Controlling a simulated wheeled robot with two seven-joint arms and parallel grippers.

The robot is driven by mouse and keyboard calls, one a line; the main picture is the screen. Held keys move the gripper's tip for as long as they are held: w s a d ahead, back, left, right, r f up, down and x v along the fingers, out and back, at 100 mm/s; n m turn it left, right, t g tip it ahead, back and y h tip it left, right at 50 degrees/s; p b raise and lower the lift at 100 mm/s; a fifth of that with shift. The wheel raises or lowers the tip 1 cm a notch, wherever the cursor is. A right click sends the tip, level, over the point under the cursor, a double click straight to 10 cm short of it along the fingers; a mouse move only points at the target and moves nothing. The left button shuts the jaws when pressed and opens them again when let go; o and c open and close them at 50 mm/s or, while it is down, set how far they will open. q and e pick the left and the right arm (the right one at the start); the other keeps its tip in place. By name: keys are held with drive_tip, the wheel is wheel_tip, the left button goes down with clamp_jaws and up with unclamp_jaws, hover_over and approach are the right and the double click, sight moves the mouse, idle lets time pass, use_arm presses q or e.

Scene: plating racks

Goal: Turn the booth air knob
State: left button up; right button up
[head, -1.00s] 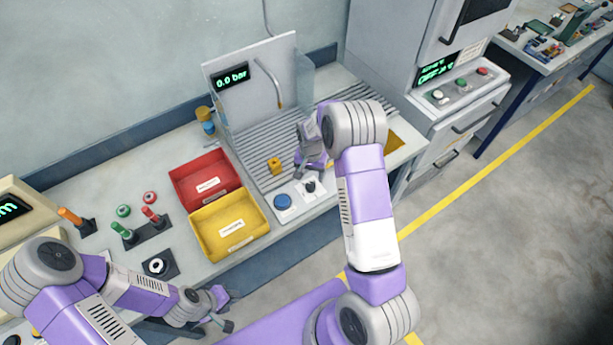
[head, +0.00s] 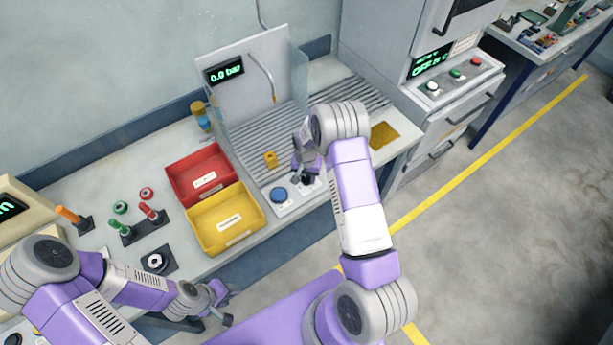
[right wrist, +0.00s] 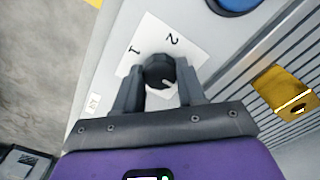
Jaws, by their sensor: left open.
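The booth air knob is a small black round knob (right wrist: 160,72) on a white plate (right wrist: 150,35) marked 1 and 2, in the right wrist view. It has a pale line on its face. In the right wrist view the two fingers of that gripper (right wrist: 160,80) stand on either side of the knob, very close. I cannot tell whether they press on it. The booth display (head: 225,72) reads 0.0 bar. My left gripper (head: 224,304) is open and empty before the bench.
A blue button (head: 278,195) sits left of the knob. A yellow part (head: 270,159) lies on the slatted booth floor (head: 253,150). Red (head: 170,178) and yellow (head: 232,242) bins stand to the left.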

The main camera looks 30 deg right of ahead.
drive_tip(key=c, duration=0.3)
